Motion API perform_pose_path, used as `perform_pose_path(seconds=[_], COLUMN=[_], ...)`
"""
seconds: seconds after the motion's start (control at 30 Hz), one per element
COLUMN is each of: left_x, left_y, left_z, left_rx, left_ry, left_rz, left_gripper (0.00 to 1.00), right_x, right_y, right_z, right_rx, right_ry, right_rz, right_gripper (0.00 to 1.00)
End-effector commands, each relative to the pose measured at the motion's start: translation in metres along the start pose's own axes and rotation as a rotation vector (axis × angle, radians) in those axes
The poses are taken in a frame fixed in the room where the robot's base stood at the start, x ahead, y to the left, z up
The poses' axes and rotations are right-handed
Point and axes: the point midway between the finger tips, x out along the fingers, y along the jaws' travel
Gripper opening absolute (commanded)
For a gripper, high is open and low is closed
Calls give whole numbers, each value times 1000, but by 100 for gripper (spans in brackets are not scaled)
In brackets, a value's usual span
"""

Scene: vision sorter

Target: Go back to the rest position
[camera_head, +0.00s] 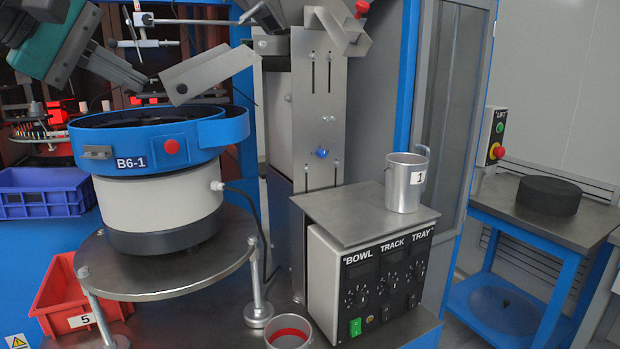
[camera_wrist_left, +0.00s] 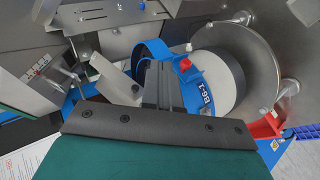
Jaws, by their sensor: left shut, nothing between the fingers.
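My left gripper (camera_head: 138,84) comes in from the upper left, above the blue rim of the bowl feeder (camera_head: 155,198) marked B6-1. It is shut and empty. In the left wrist view the closed fingers (camera_wrist_left: 160,84) point toward the feeder, with its blue ring and red knob beyond them. I cannot tell the exact gap between fingertips and feeder. My right gripper is in neither view.
A metal chute (camera_head: 212,73) is close to the right of my left gripper. A metal cup (camera_head: 404,185) stands on the control box (camera_head: 372,285). A blue bin (camera_head: 42,193) and a red bin (camera_head: 62,293) are at the left. A black disc (camera_head: 548,195) lies on the right-hand table.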

Motion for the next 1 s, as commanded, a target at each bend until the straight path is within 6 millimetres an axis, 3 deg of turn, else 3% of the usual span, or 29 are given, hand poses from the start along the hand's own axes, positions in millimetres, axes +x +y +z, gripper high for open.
perform_pose_path(seconds=[0.03, 0.2, 0.4, 0.5, 0.6, 0.77, 0.97, 1.0], left_x=[21, 79, 120, 133, 144, 165, 199, 207], left_y=[-3, -14, -27, -35, -44, -71, -138, -157], left_z=[16, 81, 146, 167, 177, 176, 162, 161], left_rx=[-53, -328, -810, -1093, -1403, -1942, -2685, 2695], left_ry=[-87, -420, -819, -995, -1153, -1357, -1508, 1442], left_rz=[8, 44, 37, 17, -11, -66, -117, 112], left_gripper=[0, 0, 0, 0, 0, 0, 0, 0], right_x=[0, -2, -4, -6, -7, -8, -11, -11], right_y=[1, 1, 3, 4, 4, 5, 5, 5], right_z=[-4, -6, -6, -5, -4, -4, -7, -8], right_rx=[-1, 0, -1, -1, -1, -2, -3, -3], right_ry=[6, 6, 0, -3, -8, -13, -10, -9], right_rz=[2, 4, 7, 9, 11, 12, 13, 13], right_gripper=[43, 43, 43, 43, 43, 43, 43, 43])
